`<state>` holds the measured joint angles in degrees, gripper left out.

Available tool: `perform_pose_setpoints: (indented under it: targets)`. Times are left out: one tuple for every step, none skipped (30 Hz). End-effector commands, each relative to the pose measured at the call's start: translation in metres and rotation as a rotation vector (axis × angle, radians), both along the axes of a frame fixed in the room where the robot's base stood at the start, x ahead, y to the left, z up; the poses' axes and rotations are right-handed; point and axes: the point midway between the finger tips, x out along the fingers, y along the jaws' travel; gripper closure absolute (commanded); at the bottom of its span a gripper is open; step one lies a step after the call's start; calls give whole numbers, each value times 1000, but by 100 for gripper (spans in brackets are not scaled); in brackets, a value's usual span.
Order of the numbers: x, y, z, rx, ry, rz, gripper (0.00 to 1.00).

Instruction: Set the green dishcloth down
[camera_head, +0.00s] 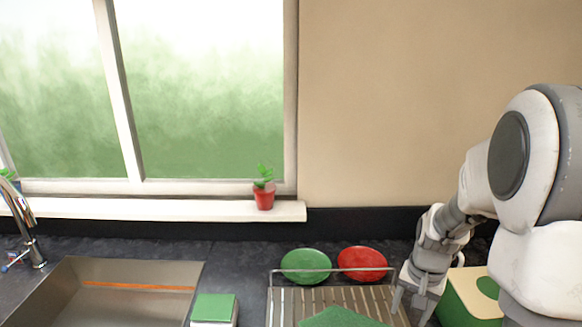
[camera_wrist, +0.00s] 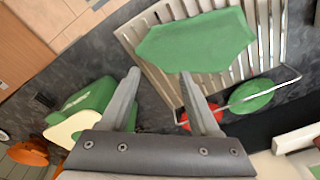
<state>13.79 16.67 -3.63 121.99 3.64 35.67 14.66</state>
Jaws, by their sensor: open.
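The green dishcloth (camera_wrist: 195,42) lies spread on the slats of the metal dish rack (camera_wrist: 250,73) in the wrist view. In the head view only its upper part (camera_head: 338,317) shows at the bottom edge. My gripper (camera_wrist: 160,72) is open, with its two fingers apart and nothing between them. In the head view my gripper (camera_head: 414,305) is at the right end of the rack, to the right of the cloth. The cloth appears apart from the fingers.
A green plate (camera_head: 306,265) and a red plate (camera_head: 362,263) stand at the rack's back. A green and cream box (camera_head: 468,296) is right of the gripper. A sink (camera_head: 120,285) and a green-topped block (camera_head: 213,309) are to the left. A potted plant (camera_head: 264,196) is on the windowsill.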

Motion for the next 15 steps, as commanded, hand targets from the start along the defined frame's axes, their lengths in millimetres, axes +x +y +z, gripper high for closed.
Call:
perform_pose_setpoints:
  targets:
    - [-3, 7, 11, -6, -23, 28, 38]
    - [-5, 11, 18, -8, -32, 44, 38]
    - [-9, 17, 26, -12, -47, 65, 38]
    - [-11, 21, 33, -15, -58, 81, 38]
    - [-14, 25, 38, -17, -67, 97, 38]
    - [-18, 30, 46, -21, -80, 118, 38]
    - [-21, 34, 52, -25, -90, 133, 38]
    - [-25, 38, 57, -28, -100, 149, 38]
    - [-30, 43, 64, -32, -113, 172, 38]
    - [-34, 47, 69, -36, -124, 188, 38]
    - [-38, 50, 74, -39, -133, 204, 38]
    - [-43, 55, 80, -45, -147, 224, 38]
    - [-48, 59, 84, -49, -157, 241, 38]
    - [-52, 62, 88, -53, -166, 258, 38]
    - [-58, 66, 93, -59, -180, 279, 38]
